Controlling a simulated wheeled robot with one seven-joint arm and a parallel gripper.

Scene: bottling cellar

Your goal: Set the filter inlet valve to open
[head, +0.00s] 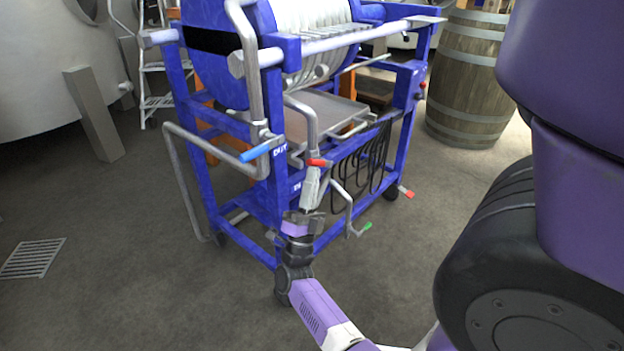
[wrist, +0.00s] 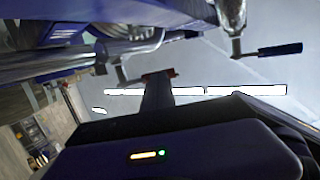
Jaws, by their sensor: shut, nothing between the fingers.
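The plate filter (head: 310,14) stands on a blue wheeled frame with grey pipes. A blue valve handle (head: 262,150) sits on its near left pipe beside a small white label; it also shows in the wrist view (wrist: 280,50). A red valve handle (head: 319,162) sits on the pipe right of it, with a partly hidden label beside it; it also shows in the wrist view (wrist: 160,74). Which handle is the inlet's, I cannot tell. My gripper (head: 312,180) is shut and empty, pointing up just below the red handle. Whether they touch is unclear.
A green handle (head: 366,227) sits on a low pipe to the right, and another red handle (head: 406,192) beyond it. Black hoses (head: 362,160) hang on the frame. A barrel (head: 468,75) stands behind right, a tank (head: 55,60) left.

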